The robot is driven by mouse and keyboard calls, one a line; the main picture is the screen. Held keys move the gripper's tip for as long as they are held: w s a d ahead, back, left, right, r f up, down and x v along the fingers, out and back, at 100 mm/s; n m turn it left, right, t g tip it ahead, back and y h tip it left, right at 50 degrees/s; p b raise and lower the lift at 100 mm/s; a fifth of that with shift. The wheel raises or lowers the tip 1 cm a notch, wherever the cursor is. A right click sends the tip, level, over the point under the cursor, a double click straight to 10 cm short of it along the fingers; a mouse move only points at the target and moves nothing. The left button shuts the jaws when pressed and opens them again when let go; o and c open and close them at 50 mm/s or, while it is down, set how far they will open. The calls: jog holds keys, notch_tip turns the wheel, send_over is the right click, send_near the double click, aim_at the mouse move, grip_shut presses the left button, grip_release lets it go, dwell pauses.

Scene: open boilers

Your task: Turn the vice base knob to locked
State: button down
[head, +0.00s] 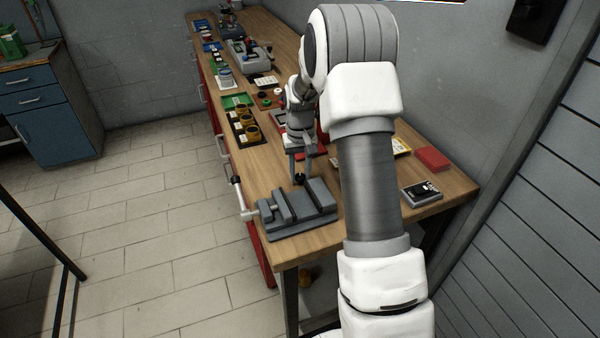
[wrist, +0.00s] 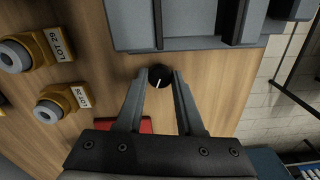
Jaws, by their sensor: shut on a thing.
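The grey vice (head: 288,208) sits on the near end of the wooden bench, and part of it shows at the top of the wrist view (wrist: 185,22). A small round black knob (wrist: 159,76) with a pale pointer line stands beside the vice base. It also shows in the head view (head: 299,178). My gripper (wrist: 159,78) is over the bench with its two fingertips on either side of the knob, shut on it. The knob's lower side and any lock markings are hidden or too small to read.
A red box (head: 432,159) and a dark device (head: 421,193) lie at the bench's right. Several trays and tools line the bench's far part.

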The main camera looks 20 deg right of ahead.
jog(key=m, duration=0.6)
jog(key=shift+m, duration=0.3)
jog(key=m, duration=0.3)
jog(key=shift+r, duration=0.1)
jog(key=shift+m+p, duration=0.6)
jog(key=shift+m, duration=1.3)
jog(key=c, duration=0.5)
grip_release()
jog(key=shift+c, duration=0.2)
